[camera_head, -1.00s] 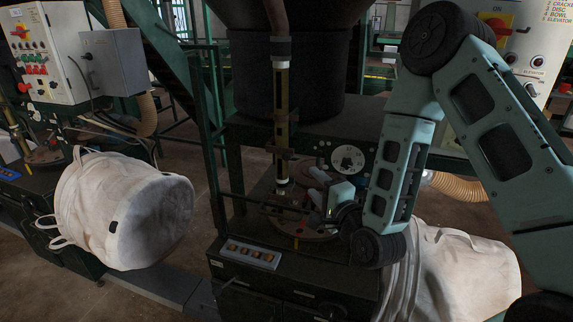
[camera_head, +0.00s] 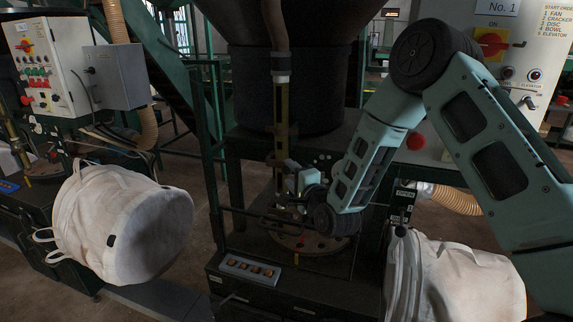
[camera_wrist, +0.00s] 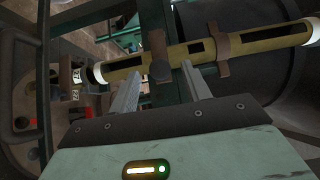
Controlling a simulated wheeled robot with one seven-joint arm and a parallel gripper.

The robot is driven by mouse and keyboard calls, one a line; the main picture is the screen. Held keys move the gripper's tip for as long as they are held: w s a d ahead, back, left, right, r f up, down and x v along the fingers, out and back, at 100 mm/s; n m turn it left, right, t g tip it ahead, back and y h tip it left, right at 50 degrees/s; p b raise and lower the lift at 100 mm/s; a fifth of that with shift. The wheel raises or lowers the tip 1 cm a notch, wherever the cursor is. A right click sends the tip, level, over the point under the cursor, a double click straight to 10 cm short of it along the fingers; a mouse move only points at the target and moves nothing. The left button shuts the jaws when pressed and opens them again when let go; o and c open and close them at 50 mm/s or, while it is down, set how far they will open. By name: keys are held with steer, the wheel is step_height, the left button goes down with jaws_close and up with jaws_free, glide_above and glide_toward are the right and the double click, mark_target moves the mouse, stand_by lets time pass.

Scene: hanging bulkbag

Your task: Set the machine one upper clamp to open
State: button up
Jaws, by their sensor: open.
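In the head view, machine one stands in the middle under a dark hopper, with a "No. 1" sign (camera_head: 497,7) at upper right. A vertical brass-coloured slotted tube (camera_head: 281,118) hangs below the hopper. In the wrist view the tube (camera_wrist: 262,38) crosses the top, with a brown band (camera_wrist: 217,50) around it and a dark brown bar (camera_wrist: 158,55) across it. My gripper (camera_head: 290,182) is beside the tube's lower part. In the wrist view, its open fingers (camera_wrist: 160,88) point at the tube, the bar's end between them. I cannot tell which part is the upper clamp.
A small plate marked OPEN (camera_head: 404,193) is right of my forearm. A button panel (camera_head: 250,268) sits below my gripper. Green frame posts (camera_head: 210,140) stand close at left.

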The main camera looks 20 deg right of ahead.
mark_target(287, 172)
steer(key=shift+w+a+p, duration=0.15)
steer(key=shift+w+p, duration=0.1)
steer(key=shift+w, duration=0.55)
steer(key=shift+w+a+p, duration=0.1)
steer(key=shift+w+p, duration=0.1)
steer(key=shift+w, duration=0.6)
jaws_close()
steer(key=shift+a, duration=0.1)
